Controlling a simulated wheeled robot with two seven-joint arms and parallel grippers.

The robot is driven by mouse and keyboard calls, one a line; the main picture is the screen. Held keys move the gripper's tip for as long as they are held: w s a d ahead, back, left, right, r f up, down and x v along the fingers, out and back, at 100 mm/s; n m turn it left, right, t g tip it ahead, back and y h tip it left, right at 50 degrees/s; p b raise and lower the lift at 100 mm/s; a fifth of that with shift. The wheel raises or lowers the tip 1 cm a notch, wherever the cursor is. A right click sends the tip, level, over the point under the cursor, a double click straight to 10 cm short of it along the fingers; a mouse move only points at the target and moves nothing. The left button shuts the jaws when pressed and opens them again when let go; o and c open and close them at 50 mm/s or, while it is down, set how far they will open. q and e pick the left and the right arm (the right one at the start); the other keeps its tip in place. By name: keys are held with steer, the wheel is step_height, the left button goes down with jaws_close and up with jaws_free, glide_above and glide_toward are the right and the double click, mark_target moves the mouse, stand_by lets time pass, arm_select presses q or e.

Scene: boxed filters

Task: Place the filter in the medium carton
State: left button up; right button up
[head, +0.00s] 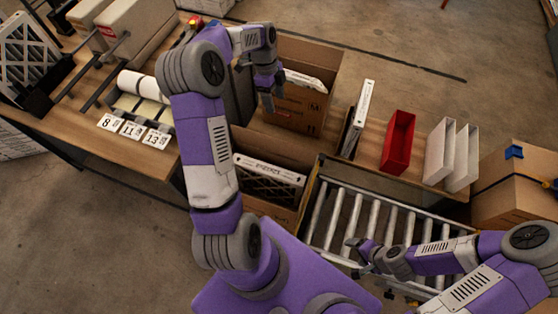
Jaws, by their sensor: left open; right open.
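An open brown carton (300,112) stands at the back centre with a white-edged item (305,80) in it. A nearer open carton (268,202) holds a white-framed filter with dark mesh (268,179). I cannot tell which carton is the medium one. Another thin, white-edged filter (361,112) stands upright on the bench, right of the back carton. My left gripper (267,98) is open and empty, pointing down at the left side of the back carton; its arm hides part of both cartons. My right gripper (354,254) is open and empty above the roller conveyor.
A roller conveyor (338,211) runs in front of the bench. A red bin (398,142), white bins (440,150) and a closed carton (520,190) stand at right.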

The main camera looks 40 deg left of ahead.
arm_select(q)
step_height(320, 180, down, 20)
steer(key=b, duration=1.9)
steer(key=shift+w, duration=0.15)
arm_select(e)
steer(key=shift+w+f+b, duration=0.15)
steer(key=shift+f+b, duration=1.25)
steer(key=shift+f, duration=9.85)
arm_select(q)
steer(key=x, duration=0.7)
steer(key=shift+a+f, duration=0.15)
steer(key=shift+f, duration=0.3)
steer(key=shift+c, duration=0.5)
steer(key=c, duration=1.1)
steer(key=shift+c, duration=0.2)
